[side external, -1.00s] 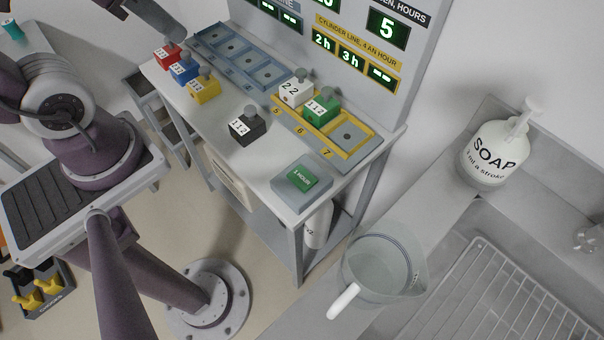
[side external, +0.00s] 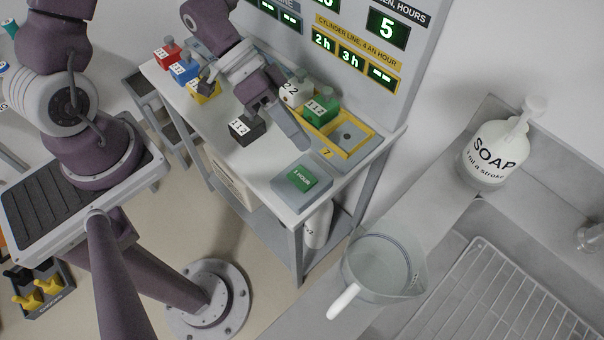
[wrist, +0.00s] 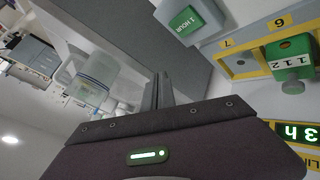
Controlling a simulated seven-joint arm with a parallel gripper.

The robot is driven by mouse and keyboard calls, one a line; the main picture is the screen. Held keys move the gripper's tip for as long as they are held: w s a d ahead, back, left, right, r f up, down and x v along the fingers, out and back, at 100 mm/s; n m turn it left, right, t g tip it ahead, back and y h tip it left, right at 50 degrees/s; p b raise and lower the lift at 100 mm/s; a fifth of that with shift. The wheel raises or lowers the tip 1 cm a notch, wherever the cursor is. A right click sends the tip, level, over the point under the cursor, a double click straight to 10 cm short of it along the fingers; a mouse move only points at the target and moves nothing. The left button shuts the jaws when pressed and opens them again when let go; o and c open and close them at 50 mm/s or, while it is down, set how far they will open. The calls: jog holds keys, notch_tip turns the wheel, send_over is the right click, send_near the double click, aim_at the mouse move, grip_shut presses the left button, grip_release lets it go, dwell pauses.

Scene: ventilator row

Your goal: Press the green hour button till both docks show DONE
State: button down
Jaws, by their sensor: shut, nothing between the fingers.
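The green 1 HOUR button (side external: 302,178) sits on a grey base at the front right of the bench; it also shows in the wrist view (wrist: 186,20). My gripper (side external: 301,143) is shut and empty above the bench, its fingertips apart from the button, behind and above it. The fingers also show in the wrist view (wrist: 159,80). In the yellow dock row (side external: 358,152), a white block (side external: 288,94) and a green block (side external: 321,109) stand in bays 5 and 6; bay 7 is empty. The yellow-line displays (side external: 350,58) read 2h, 3h and dashes.
A black block (side external: 246,128) stands on the bench close to my gripper. Red (side external: 167,54), blue (side external: 184,69) and yellow (side external: 204,90) blocks stand at the left. The hours display (side external: 388,30) reads 5. A clear jug (side external: 385,265) and soap bottle (side external: 490,155) stand right of the bench.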

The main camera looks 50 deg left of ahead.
aim_at(298, 175)
jog(key=shift+s, duration=0.1)
jog(key=shift+f, duration=4.4)
jog(key=shift+f, duration=0.4)
jog(key=shift+f, duration=0.4)
jog(key=shift+r, duration=0.8)
jog(key=shift+r, duration=2.55)
